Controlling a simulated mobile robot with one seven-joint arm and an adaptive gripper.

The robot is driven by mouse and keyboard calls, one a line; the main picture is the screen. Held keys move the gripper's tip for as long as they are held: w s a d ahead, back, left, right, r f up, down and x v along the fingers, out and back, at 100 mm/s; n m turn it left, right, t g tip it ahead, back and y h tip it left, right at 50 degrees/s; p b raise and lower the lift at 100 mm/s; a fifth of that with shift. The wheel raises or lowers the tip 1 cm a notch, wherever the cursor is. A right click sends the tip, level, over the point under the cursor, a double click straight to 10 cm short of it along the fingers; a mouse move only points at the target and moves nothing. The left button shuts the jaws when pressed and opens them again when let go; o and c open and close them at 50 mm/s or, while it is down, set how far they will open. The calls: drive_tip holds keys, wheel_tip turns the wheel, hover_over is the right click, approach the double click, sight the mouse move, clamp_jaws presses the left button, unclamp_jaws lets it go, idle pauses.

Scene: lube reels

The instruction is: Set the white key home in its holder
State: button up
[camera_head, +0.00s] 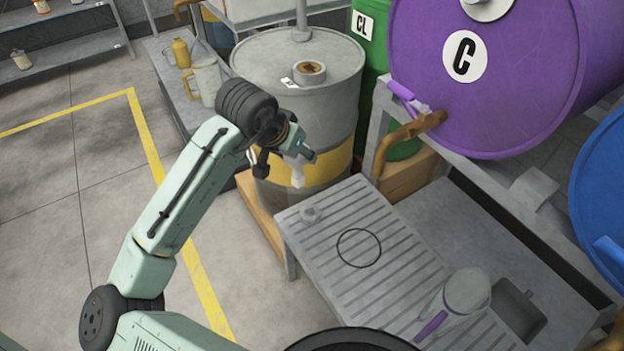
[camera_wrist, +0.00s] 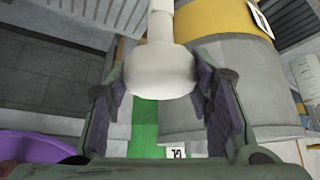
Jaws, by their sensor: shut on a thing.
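The white key (camera_head: 298,176) hangs below my gripper (camera_head: 286,163) in the head view, in front of the grey drum's yellow band. In the wrist view my gripper (camera_wrist: 160,80) has its two fingers on either side of the key's rounded white head (camera_wrist: 160,72), with the pale stem running away from it. The key is clear of the bench. I cannot tell whether this fitting is the key's holder.
The slatted bench (camera_head: 350,215) carries a dark ring (camera_head: 358,248) and a jug with a purple handle (camera_head: 467,291). The grey drum (camera_head: 335,85) stands close behind my gripper. A purple drum (camera_head: 530,95) with a brown tap (camera_head: 408,136) overhangs the bench's right side.

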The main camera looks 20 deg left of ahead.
drive_tip(key=w+d+f+m+h+b, duration=0.1)
drive_tip(key=w+f+m, duration=0.2)
drive_tip(key=f, duration=0.6)
drive_tip(key=shift+w+d+f, duration=0.35)
drive_tip(key=shift+w+f, duration=0.05)
drive_tip(key=shift+f, duration=0.15)
drive_tip(key=shift+f+b, duration=1.95)
drive_tip(key=shift+f, duration=0.35)
drive_tip(key=shift+f+b, duration=1.45)
drive_tip(key=shift+f, duration=0.35)
drive_tip(key=o, duration=1.3)
drive_tip(key=shift+r, duration=0.1)
